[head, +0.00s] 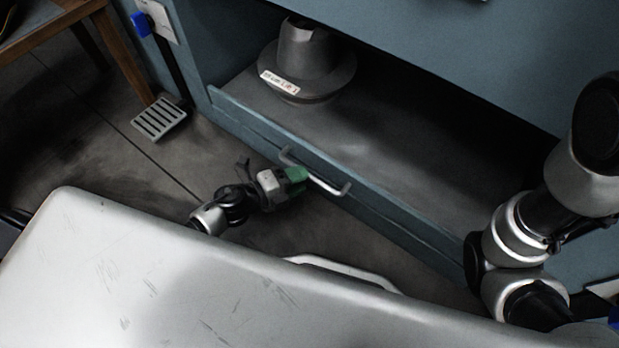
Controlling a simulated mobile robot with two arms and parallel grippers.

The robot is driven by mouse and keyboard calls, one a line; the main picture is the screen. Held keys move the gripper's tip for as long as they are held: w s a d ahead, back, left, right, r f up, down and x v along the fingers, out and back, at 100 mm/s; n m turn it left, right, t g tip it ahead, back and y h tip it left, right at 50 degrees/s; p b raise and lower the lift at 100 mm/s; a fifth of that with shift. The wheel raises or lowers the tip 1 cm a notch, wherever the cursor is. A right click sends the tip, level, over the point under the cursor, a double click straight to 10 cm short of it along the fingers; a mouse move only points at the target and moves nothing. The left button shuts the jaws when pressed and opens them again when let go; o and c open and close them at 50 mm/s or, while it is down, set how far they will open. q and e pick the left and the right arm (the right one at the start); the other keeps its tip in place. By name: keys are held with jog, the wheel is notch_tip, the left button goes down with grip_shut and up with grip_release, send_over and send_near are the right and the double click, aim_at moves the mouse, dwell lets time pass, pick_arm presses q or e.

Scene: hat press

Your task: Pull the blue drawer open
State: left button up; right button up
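The blue drawer front (395,226) runs diagonally below the cabinet's dark opening. Its top edge stands in front of a grey surface, and I cannot tell exactly how far it is pulled out. A light metal bar handle (327,185) is fixed to its front. My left gripper (297,175), with a green part at its end, is at the left part of the handle. It partly overlaps the handle in view; I cannot tell whether it touches it, and its fingers are too small and dark to read. My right arm shows at the right, but its gripper is out of view.
A grey hat-shaped piece (305,62) with a white label sits on the grey surface behind the drawer front. The blue cabinet (480,50) rises above. Open floor lies before the drawer.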

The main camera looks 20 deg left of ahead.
pick_arm(q)
jog(key=shift+b+x, duration=0.4)
jog(key=shift+x, duration=1.2)
grip_shut()
